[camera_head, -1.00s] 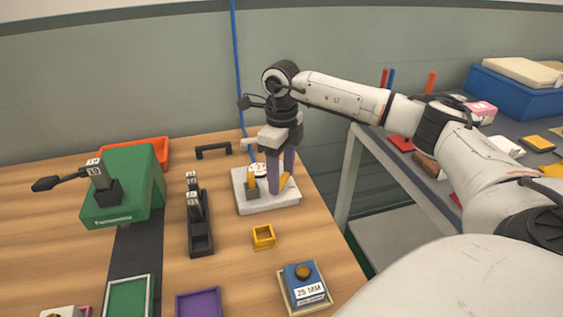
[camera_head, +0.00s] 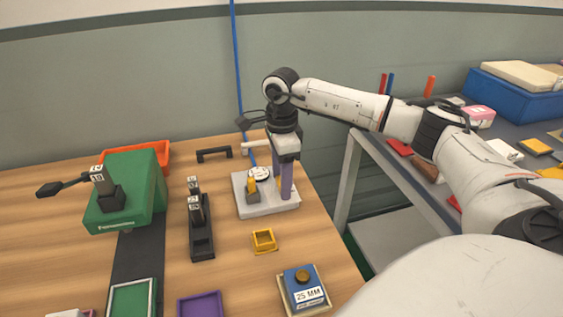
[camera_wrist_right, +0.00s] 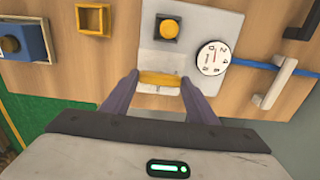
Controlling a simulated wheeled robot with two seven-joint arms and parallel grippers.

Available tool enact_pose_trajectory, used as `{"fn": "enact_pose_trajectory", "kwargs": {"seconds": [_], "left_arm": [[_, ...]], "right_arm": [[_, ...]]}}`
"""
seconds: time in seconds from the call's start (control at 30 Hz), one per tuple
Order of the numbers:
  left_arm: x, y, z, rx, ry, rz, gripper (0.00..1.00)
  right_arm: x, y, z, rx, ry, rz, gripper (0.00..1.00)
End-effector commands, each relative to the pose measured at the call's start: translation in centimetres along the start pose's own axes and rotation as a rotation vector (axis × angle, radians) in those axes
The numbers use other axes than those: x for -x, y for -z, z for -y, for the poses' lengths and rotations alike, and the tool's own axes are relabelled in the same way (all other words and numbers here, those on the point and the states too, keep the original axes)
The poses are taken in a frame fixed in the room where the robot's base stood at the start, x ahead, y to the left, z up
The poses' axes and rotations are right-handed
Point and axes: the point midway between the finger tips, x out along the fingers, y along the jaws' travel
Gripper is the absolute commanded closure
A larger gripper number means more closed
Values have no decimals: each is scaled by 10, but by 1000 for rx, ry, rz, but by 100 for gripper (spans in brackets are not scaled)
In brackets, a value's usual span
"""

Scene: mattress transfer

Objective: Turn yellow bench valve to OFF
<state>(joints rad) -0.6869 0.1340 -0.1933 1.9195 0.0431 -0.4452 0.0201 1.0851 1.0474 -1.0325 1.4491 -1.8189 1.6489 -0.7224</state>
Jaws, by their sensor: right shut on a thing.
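The yellow valve handle (camera_wrist_right: 160,79) is a short bar on a pale grey plate (camera_head: 262,209) on the wooden bench. My right gripper (camera_wrist_right: 159,82) points down over the plate, its two purple fingers at the two ends of the bar, shut on it. In the head view the right gripper (camera_head: 281,186) hides the handle. A white round dial (camera_wrist_right: 213,58) with numbers sits on the same plate; its marks are too small to read surely. My left gripper is out of view.
A black slotted rack (camera_head: 202,238) and a small yellow open box (camera_head: 264,240) stand close to the plate. A blue block marked 25 MM (camera_head: 303,285) is in front. A black bar handle (camera_head: 214,154) lies behind. A blue hose (camera_head: 236,60) comes down the wall.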

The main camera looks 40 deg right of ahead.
Motion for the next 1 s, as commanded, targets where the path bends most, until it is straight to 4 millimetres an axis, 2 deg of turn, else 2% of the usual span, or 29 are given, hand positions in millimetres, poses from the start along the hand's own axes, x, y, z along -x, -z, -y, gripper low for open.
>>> {"fn": "enact_pose_trajectory", "kwargs": {"seconds": [0.57,0.6,0.63,1.0], "left_arm": [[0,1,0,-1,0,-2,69],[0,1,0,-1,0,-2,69],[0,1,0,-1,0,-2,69],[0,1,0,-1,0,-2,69]], "right_arm": [[1,-1,1,35,3,3,69],[1,-1,1,35,3,3,44],[1,-1,1,35,3,3,39],[5,-1,1,33,2,3,39]]}}
